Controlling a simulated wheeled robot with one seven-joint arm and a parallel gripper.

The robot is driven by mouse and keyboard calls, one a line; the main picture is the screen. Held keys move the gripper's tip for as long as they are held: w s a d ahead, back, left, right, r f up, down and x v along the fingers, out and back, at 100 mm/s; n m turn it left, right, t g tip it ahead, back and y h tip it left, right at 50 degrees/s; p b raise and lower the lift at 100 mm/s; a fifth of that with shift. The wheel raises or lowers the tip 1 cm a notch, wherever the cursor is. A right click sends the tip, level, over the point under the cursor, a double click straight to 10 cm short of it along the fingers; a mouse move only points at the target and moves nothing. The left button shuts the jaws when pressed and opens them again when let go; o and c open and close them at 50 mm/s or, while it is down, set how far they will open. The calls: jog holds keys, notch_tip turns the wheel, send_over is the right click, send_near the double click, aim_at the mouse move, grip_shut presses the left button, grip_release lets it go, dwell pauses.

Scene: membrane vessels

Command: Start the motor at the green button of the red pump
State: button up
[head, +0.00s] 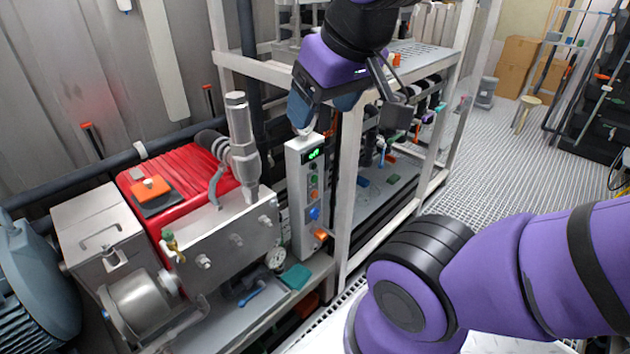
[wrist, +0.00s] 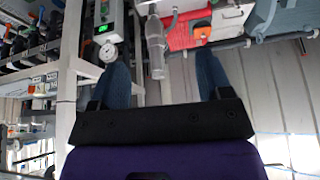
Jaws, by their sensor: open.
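The red pump (head: 190,172) stands at the left, with a grey metal front housing. It also shows in the wrist view (wrist: 182,38). Right of it a narrow pale control box (head: 300,200) stands upright, with a lit green display (head: 316,153) near its top. Below the display is a column of small buttons, among them a green button (head: 314,180). The box shows at the upper left in the wrist view (wrist: 108,14), its buttons not clear there. My gripper (head: 323,108) is above the top of the box, open and empty, its blue fingers apart (wrist: 163,65).
A white frame post (head: 348,190) rises just right of the box. A shelf rack (head: 430,140) with hoses stands behind it. A silver vertical cylinder (head: 241,140) stands left of the box. An orange knob (head: 321,235) sticks out low on the box.

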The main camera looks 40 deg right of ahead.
grip_shut()
dwell(1.6)
